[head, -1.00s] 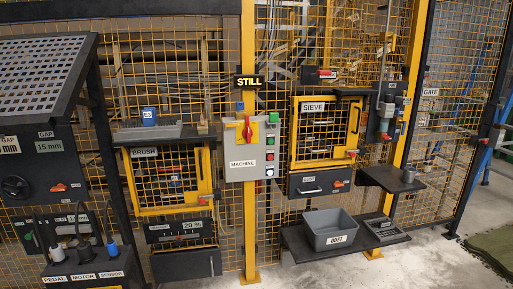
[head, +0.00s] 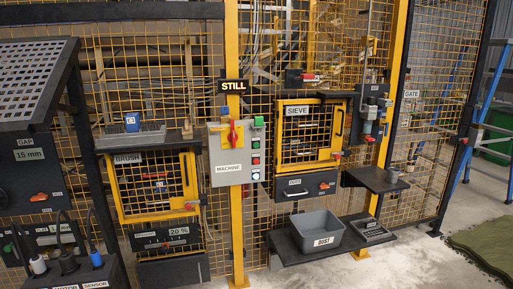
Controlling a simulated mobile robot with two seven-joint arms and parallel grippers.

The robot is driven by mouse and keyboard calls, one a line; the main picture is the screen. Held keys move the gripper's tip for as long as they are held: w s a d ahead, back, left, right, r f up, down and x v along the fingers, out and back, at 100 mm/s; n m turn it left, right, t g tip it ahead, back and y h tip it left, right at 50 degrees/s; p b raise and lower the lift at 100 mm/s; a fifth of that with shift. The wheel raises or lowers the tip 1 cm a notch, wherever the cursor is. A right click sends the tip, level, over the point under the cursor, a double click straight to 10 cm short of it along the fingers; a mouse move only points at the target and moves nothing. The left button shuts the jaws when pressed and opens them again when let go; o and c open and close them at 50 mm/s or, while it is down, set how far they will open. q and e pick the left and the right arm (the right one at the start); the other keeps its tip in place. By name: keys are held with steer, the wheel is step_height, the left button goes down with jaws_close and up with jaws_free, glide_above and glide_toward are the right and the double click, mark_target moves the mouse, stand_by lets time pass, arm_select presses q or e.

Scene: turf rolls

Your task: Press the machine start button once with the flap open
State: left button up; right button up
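The grey machine box (head: 221,180) is mounted on a yellow post in the middle of the head view. It carries a red rotary handle (head: 233,133) on a yellow plate, with a column of small buttons to its right. A green button (head: 256,143) sits near the top of the column, with a red one (head: 256,160) and a pale one lower down. Small labels beside them are too small to read. I cannot tell which part is the flap or whether it is open. A sign above the box reads STILL (head: 232,86). Neither gripper is in view.
A yellow-framed BRUSH door (head: 122,196) is left of the box and a SIEVE door (head: 280,135) is right; both look closed. A grey DUST bin (head: 317,228) stands on a low black shelf (head: 283,247). Concrete floor is free at front right, before a green turf piece (head: 485,250).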

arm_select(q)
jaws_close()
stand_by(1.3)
